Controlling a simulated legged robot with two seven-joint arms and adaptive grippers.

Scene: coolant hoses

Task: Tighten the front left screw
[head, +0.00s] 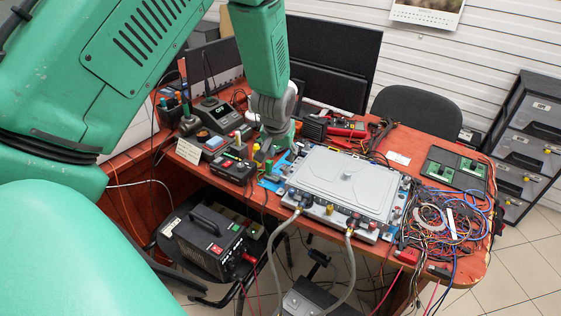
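A silver-grey box (345,178) with a flat lid lies on the red-brown table. Two hoses (352,258) leave fittings on its front face and hang below the table edge. Small dark and coloured fittings line that face; I cannot pick out the front left screw at this size. My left gripper (276,138) points down beside the box's back left corner, on the end of my green arm. Its fingers are too small and partly hidden to tell open from shut, and I see nothing held. My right gripper is out of view.
A soldering station (213,112) and small instruments crowd the table left of the box. Tangled cables (445,220) and a dark green-marked tray (455,168) lie to its right. A black power unit (208,243) stands below. Monitors (335,60) stand behind.

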